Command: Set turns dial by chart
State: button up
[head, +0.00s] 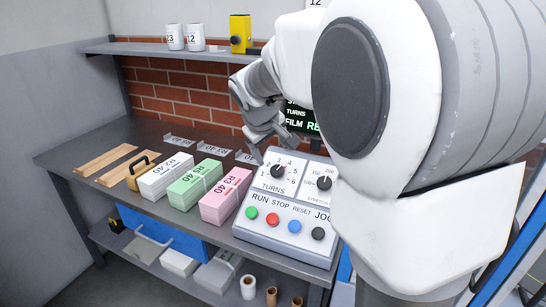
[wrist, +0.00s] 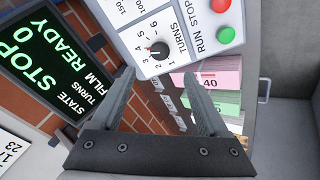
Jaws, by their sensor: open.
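The turns dial (head: 278,171) is a black knob on the white, sloped control panel (head: 262,238), with numbers up to 6 around it. It also shows in the wrist view (wrist: 158,50), where its white mark appears to point near 3. My gripper (head: 261,143) is open and empty, above and behind the dial; in the wrist view its fingertips (wrist: 158,76) stand apart below the dial, not touching it. A dark screen (wrist: 50,65) with green text shows STOP, 0 and READY. I cannot make out a full chart; a white numbered sheet (wrist: 14,152) is cut off at the edge.
A second knob (head: 323,183) sits right of the dial. Green (head: 252,213), red (head: 272,219), blue (head: 294,227) and black (head: 318,234) buttons line the panel's front. Pink (head: 226,195), green (head: 194,184) and white (head: 165,175) bundles lie left. My arm hides the right side.

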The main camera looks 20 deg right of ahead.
jog(key=v, duration=0.5)
jog(key=s+a+r+m+y+p, duration=0.1)
jog(key=s+a+p, duration=0.1)
jog(key=s, duration=0.6)
jog(key=s+a+r+m+y+p, duration=0.1)
jog(key=s+p, duration=0.3)
jog(key=s, duration=0.5)
jog(key=s+a+r+m+y+p, duration=0.1)
jog(key=s+a+r+p, duration=0.1)
jog(key=s, duration=0.6)
jog(key=shift+s+a+r+y+p, duration=0.25)
jog(key=shift+a+r+y+p, duration=0.15)
jog(key=shift+a+p, duration=0.55)
jog(key=shift+d, duration=0.15)
jog(key=c, duration=0.4)
jog(key=shift+d+m, duration=0.15)
jog(key=shift+m, duration=0.15)
jog(key=shift+c, duration=0.2)
